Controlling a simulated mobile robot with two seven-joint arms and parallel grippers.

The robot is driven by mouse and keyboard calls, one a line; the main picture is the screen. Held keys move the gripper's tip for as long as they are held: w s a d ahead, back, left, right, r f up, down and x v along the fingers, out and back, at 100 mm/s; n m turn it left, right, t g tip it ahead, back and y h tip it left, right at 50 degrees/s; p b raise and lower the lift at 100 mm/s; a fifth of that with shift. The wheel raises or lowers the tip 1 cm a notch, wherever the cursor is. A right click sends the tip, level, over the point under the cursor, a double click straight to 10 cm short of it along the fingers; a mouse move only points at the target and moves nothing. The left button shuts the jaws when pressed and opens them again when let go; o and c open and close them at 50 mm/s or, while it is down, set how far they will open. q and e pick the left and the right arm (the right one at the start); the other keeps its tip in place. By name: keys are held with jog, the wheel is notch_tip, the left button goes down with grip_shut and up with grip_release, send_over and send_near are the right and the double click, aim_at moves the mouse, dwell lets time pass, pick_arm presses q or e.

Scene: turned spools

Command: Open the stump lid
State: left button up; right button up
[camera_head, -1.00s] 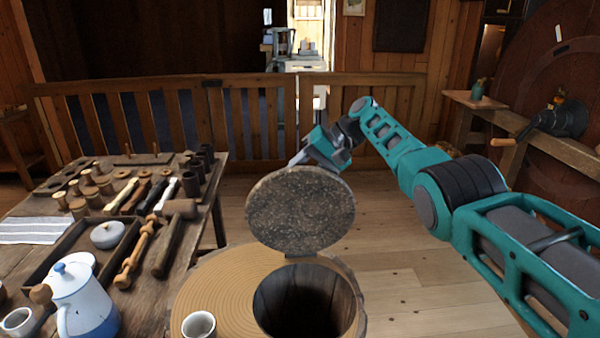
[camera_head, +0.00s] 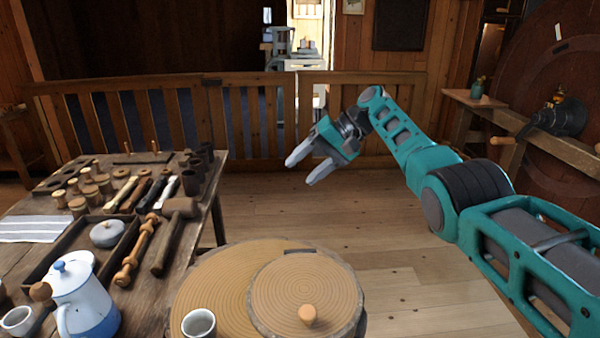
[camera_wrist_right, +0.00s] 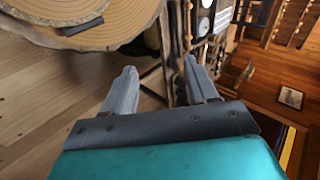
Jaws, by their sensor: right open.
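The stump (camera_head: 215,290) stands at the bottom middle of the head view, with pale ringed wood on top. Its round lid (camera_head: 290,285) lies flat over the hole, shut, with a small wooden knob (camera_head: 307,314) on the near side and a dark hinge strip (camera_head: 300,251) at the far edge. My right gripper (camera_head: 299,171) is open and empty, in the air beyond the stump and apart from the lid. The stump's edge (camera_wrist_right: 125,30) also shows in the right wrist view, where the two fingers (camera_wrist_right: 163,90) stand apart with nothing between them. My left gripper is out of view.
A white cup (camera_head: 199,323) stands on the stump, left of the lid. A workbench (camera_head: 150,285) at left holds spools, tools, a mallet and a blue-white pot (camera_head: 80,300). A wooden railing (camera_head: 255,125) runs behind. The floor at right is open.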

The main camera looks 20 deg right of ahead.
jog(key=v, duration=1)
jog(key=shift+s+d, duration=0.15)
jog(key=shift+d, duration=0.05)
jog(key=shift+r, duration=0.1)
